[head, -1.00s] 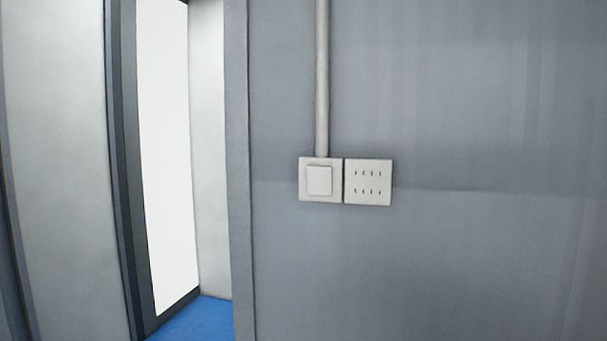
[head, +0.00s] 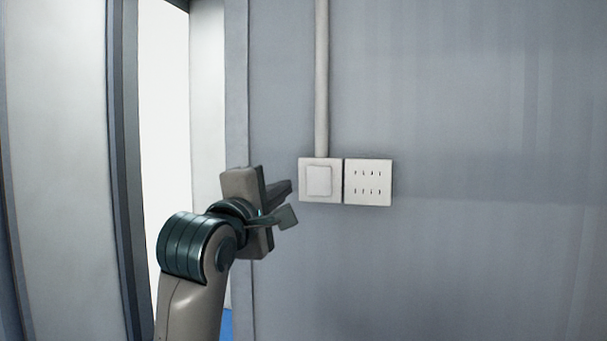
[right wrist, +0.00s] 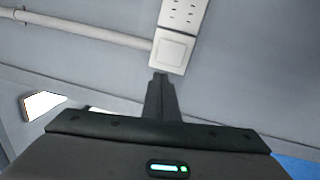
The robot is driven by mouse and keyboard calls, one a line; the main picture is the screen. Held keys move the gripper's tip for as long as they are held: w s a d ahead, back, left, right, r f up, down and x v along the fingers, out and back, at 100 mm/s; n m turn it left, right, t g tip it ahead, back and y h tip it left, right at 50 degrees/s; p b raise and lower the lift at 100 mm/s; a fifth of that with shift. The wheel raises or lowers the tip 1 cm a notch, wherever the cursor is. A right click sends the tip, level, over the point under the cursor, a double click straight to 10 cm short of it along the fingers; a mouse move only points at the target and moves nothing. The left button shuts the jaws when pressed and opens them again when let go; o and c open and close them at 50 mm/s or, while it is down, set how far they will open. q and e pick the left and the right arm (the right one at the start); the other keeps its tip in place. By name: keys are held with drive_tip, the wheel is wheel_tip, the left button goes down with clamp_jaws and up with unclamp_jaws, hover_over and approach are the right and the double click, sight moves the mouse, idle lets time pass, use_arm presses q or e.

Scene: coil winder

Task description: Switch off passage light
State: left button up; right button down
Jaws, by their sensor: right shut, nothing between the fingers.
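The light switch (head: 319,180) is a white square plate with a large rocker, fixed to the grey wall below a vertical conduit. It also shows in the right wrist view (right wrist: 173,50), just beyond the fingertips. My right gripper (head: 289,188) is shut and empty. In the head view it is just left of the switch, with a small gap to the plate in the picture. In the right wrist view the shut fingers (right wrist: 161,80) point at the switch's lower edge. Whether they touch it cannot be told. My left gripper is not in view.
A white socket plate (head: 368,182) with rows of slots adjoins the switch on its right. A pale conduit (head: 321,80) runs up the wall from the switch. A doorway with a bright opening (head: 163,110) is at the left. The wall on the right is bare.

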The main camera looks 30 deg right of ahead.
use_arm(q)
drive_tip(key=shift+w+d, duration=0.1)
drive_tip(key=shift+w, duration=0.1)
use_arm(e)
drive_tip(key=shift+s+a+r+m+t+y, duration=0.15)
drive_tip(key=shift+s+r+m+t+y, duration=0.15)
drive_tip(key=shift+s+r+t+y, duration=0.1)
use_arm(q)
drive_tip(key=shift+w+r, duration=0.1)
use_arm(e)
drive_tip(key=shift+w, duration=0.1)
drive_tip(key=shift+r, duration=0.1)
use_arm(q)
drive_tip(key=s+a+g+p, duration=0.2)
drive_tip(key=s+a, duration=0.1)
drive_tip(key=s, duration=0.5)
use_arm(e)
drive_tip(key=p, duration=0.5)
approach(308, 167)
drive_tip(key=x, duration=0.5)
drive_tip(key=shift+w+d, duration=0.5)
drive_tip(key=shift+w, duration=0.05)
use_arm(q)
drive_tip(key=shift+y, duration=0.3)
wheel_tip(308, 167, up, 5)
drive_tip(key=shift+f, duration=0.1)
